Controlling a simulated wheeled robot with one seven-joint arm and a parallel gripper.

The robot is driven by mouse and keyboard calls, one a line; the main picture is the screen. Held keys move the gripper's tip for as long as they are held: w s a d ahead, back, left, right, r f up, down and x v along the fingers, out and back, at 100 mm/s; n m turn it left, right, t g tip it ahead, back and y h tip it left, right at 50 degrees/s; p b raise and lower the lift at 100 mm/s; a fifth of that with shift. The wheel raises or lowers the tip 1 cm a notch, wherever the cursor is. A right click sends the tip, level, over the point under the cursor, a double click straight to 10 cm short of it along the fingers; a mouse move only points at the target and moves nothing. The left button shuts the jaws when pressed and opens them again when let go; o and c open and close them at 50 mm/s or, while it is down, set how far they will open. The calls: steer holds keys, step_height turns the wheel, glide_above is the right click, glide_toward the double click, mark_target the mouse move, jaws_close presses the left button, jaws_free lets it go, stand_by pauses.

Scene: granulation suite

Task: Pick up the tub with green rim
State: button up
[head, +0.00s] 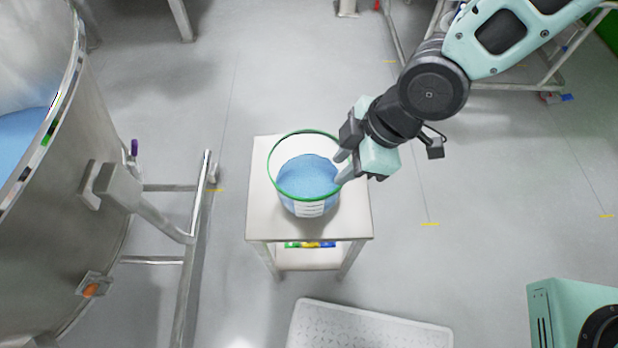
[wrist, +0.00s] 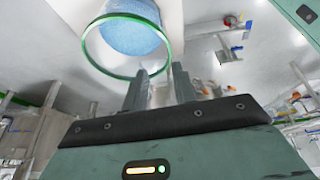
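The tub with green rim (head: 310,210) stands upright on a small pale table (head: 261,222). It has a clear wall, a white label at the front and blue material inside. In the wrist view, the green rim of the tub (wrist: 120,76) shows at the upper left, just beyond the fingers. My gripper (head: 342,168) is at the right side of the rim, with its fingers pointing left toward it. The two fingers of my gripper (wrist: 158,76) are apart, with a gap between them. I cannot tell whether they touch the rim.
A large steel vessel (head: 60,200) with a tubular frame (head: 195,225) fills the left. A teal machine (head: 560,310) is at the lower right. Grey floor is clear on the right.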

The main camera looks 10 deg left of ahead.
steer(key=b, duration=0.2)
glide_toward(303, 208)
steer(key=x, duration=0.6)
steer(key=shift+p, duration=0.35)
steer(key=shift+a+f, duration=0.25)
steer(key=shift+f, duration=0.35)
jaws_close()
steer(key=shift+w+r, duration=0.1)
stand_by(0.3)
